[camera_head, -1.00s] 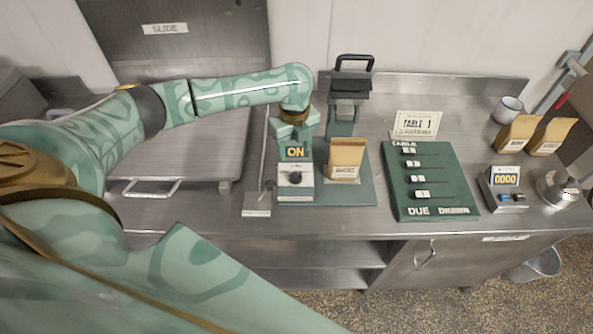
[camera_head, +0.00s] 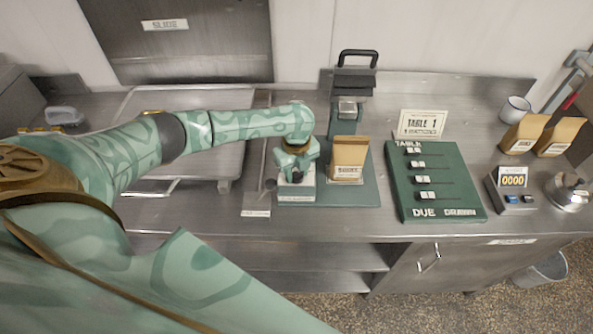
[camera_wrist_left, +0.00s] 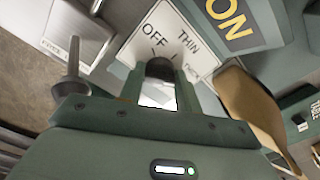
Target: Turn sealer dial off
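The sealer dial (camera_wrist_left: 160,69) is a dark round knob on a white panel (camera_wrist_left: 184,35) marked OFF and THIN in the left wrist view. A yellow ON sign (camera_wrist_left: 234,22) is beside it. My left gripper (camera_wrist_left: 159,92) is open, with its fingers on either side of the dial; I cannot tell if they touch it. In the head view my left gripper (camera_head: 294,176) points down over the white dial box (camera_head: 298,194) and hides the dial and sign. The sealer (camera_head: 348,118) has a black handle and stands behind. My right gripper is not in view.
A brown bag (camera_head: 348,160) stands close right of my left gripper. Further right are a green slider board (camera_head: 436,180), a table card (camera_head: 421,124), a counter display (camera_head: 512,178), two bags and a mug (camera_head: 515,109). A metal slide tray (camera_head: 200,160) is left.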

